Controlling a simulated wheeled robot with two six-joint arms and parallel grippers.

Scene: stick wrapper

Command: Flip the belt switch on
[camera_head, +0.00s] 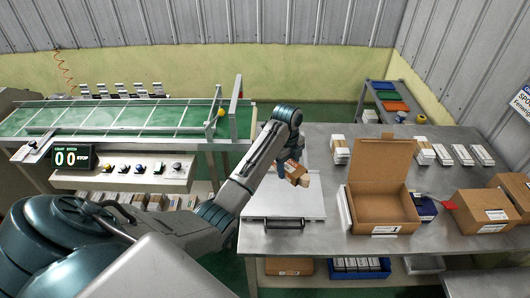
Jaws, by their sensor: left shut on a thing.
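A control panel (130,172) with several knobs and buttons sits at the front of the green conveyor belt (130,118) on the left. Which of its controls is the belt switch I cannot tell; a small dark switch-like part (33,145) also sits at the belt's left end. A counter display (72,157) reads 00. My left gripper (290,175) is shut on a small brown packet with a white label (297,173), held above the light plate on the steel table, well right of the panel. My right gripper is not in view.
On the steel table (340,262) are a light plate with a black handle (284,207), an open cardboard box (383,205), white packs (425,152) and closed cartons (483,211). A shelf cart (390,100) with coloured trays stands behind. My left arm crosses in front of the belt's right end.

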